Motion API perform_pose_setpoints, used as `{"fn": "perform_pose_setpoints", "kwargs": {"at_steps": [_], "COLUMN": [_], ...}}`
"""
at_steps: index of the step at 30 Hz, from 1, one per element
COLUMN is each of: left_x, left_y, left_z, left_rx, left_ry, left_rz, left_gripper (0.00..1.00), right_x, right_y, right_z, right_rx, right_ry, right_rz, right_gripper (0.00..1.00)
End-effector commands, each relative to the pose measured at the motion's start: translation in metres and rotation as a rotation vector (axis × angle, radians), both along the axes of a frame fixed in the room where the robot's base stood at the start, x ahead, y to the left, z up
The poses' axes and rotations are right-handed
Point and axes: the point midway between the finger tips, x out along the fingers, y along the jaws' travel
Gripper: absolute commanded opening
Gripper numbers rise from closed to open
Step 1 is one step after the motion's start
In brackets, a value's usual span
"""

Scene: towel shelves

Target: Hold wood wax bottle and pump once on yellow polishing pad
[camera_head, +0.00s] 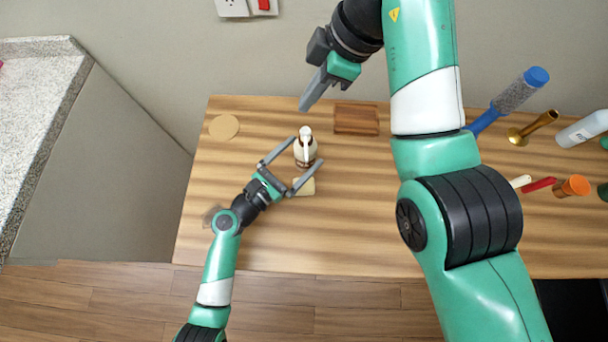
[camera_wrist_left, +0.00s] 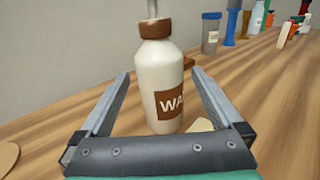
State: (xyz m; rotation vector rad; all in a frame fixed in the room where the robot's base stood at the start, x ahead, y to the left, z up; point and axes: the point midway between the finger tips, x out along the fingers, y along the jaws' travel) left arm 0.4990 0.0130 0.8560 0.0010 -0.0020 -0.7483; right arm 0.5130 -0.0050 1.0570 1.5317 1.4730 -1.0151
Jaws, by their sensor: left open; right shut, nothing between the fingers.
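The wood wax bottle (camera_head: 305,155) stands upright on the wooden table, cream-white with a brown collar, a brown label and a pump on top. My left gripper (camera_head: 308,150) is open, with its fingers on either side of the bottle. In the left wrist view the bottle (camera_wrist_left: 160,85) stands between and beyond the fingers; I cannot tell if they touch it. The pale yellow polishing pad (camera_head: 304,187) lies just in front of the bottle, partly under the left gripper's finger. It shows partly in the left wrist view (camera_wrist_left: 201,126). My right gripper (camera_head: 306,106) is shut and empty above the table's back edge.
A round tan disc (camera_head: 224,127) lies at the back left of the table. A brown wooden block (camera_head: 356,119) lies behind and right of the bottle. The table's front middle is clear.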

Motion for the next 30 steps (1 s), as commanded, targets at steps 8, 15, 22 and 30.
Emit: {"fn": "perform_pose_setpoints", "kwargs": {"at_steps": [8,15,22,30], "left_x": [-0.045,-0.077,-0.083,-0.082], "left_y": [0.044,0.073,0.077,0.076], "left_z": [-0.001,-0.001,0.0,0.0], "left_rx": [0.001,0.0,0.001,0.004], "left_ry": [0.002,0.001,0.001,-0.003], "left_rz": [0.007,0.004,0.0,0.0], "left_gripper": [1.0,1.0,1.0,1.0], "right_x": [0.0,0.0,0.0,0.001], "right_y": [0.0,0.0,0.0,0.001], "right_z": [0.0,0.0,0.0,0.0], "right_rx": [0.0,0.0,0.0,0.005], "right_ry": [0.0,0.0,0.0,-0.005], "right_rz": [0.0,0.0,0.0,0.003], "right_gripper": [0.0,0.0,0.0,0.0]}}
